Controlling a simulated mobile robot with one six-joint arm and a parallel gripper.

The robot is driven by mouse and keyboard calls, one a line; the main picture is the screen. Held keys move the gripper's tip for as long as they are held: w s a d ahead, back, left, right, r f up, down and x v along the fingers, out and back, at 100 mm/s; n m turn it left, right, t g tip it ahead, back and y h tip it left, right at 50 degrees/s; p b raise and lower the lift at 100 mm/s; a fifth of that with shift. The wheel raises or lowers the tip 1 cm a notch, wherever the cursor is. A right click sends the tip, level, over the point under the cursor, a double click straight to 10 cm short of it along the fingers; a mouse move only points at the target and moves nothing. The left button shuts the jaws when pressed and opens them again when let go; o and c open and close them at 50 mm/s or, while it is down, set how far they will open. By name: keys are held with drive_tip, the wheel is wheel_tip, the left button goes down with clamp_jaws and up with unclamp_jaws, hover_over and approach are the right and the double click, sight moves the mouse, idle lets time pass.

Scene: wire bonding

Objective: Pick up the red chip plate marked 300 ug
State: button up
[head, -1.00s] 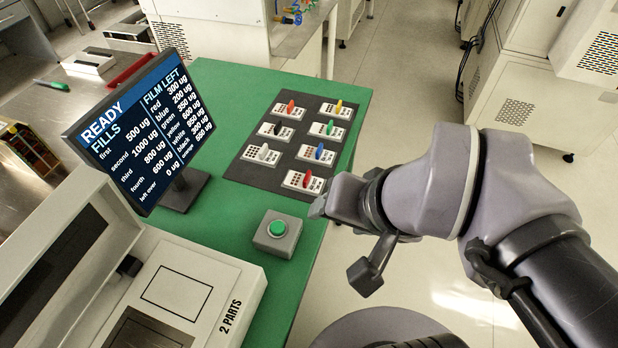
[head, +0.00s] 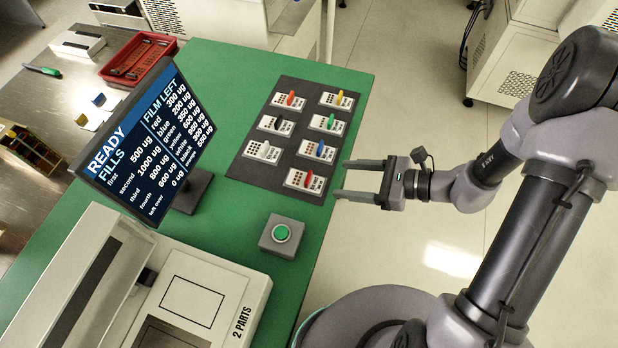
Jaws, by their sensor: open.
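A white chip plate with a red handle (head: 306,181) lies at the near end of the dark mat (head: 242,171), close to the green table's right edge. No 300 ug mark is readable on it. A similar plate with an orange-red handle (head: 289,99) lies at the mat's far left. My gripper (head: 342,178) is open and empty, just right of the near red plate. Its two fingers point left toward that plate, apart from it as far as I can tell. The monitor (head: 140,145) lists red with 300 ug under FILM LEFT.
Plates with yellow (head: 338,98), black (head: 280,124), green (head: 330,121), white (head: 264,150) and blue (head: 320,149) handles share the mat. A green-button box (head: 281,234) stands nearer, left of my gripper. Open floor lies right of the table.

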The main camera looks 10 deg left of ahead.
sight(310, 178)
drive_tip(key=b+x, duration=0.1)
drive_tip(key=x, duration=0.2)
drive_tip(key=b+x, duration=0.1)
drive_tip(key=x, duration=0.2)
drive_tip(key=b+x, duration=0.1)
drive_tip(key=x, duration=0.2)
drive_tip(key=shift+s+f, duration=0.1)
drive_tip(key=shift+s, duration=0.15)
drive_tip(key=shift+d, duration=0.1)
drive_tip(key=shift+c, duration=0.4)
clamp_jaws()
